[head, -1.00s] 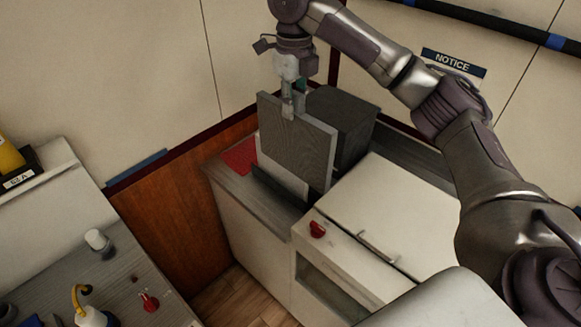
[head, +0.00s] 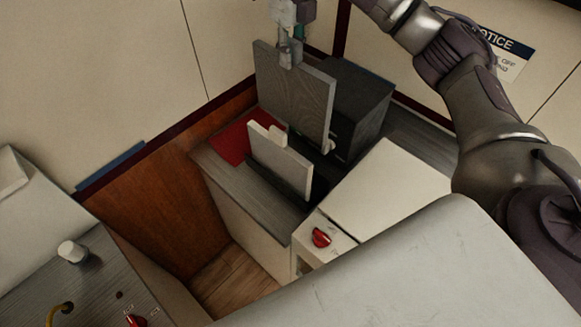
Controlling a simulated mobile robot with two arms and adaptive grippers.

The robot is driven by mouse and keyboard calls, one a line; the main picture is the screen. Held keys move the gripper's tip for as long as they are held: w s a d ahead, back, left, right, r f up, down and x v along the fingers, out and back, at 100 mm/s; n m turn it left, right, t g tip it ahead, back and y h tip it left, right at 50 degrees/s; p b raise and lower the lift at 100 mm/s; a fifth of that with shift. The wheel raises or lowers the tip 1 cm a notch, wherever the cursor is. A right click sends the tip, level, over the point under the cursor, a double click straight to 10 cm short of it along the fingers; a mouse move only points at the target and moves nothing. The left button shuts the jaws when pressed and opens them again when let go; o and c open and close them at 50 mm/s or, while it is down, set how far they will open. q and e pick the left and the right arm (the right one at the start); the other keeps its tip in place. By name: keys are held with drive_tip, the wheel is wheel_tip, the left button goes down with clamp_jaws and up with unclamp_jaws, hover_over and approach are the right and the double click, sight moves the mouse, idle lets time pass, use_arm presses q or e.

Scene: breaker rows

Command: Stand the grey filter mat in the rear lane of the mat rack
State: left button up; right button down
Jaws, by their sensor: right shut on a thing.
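My right gripper (head: 290,52) is shut on the top edge of the grey filter mat (head: 294,95) and holds it upright. The mat is a thin square panel, over the rear part of the mat rack. The dark mat rack (head: 309,192) sits on the grey counter, with a white panel (head: 279,162) standing in its front part. My left gripper is out of view.
A dark box (head: 362,100) stands close behind and right of the grey mat. A red sheet (head: 231,143) lies left of the rack. A white cabinet with a red knob (head: 321,237) is at the front right.

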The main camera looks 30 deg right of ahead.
drive_tip(key=b, duration=0.4)
hover_over(291, 124)
wheel_tip(291, 124, down, 6)
drive_tip(key=f+b, duration=0.1)
drive_tip(key=f, duration=0.2)
drive_tip(key=w+f+b, duration=0.1)
drive_tip(key=f, duration=0.1)
drive_tip(key=shift+d+f+b, duration=0.1)
drive_tip(key=shift+d+b, duration=0.15)
drive_tip(key=shift+b, duration=0.1)
drive_tip(key=shift+f, duration=0.35)
drive_tip(key=f, duration=0.1)
drive_tip(key=f+p, duration=0.1)
drive_tip(key=f, duration=0.3)
drive_tip(key=shift+s+a+p, duration=0.1)
drive_tip(key=shift+s+p, duration=0.15)
drive_tip(key=shift+p, duration=0.15)
wheel_tip(291, 124, down, 4)
drive_tip(key=shift+p, duration=0.6)
drive_tip(key=shift+w+f, duration=0.1)
drive_tip(key=shift+f, duration=0.15)
drive_tip(key=c, duration=1.4)
unclamp_jaws()
drive_tip(key=shift+f, duration=0.1)
drive_tip(key=shift+o, duration=0.6)
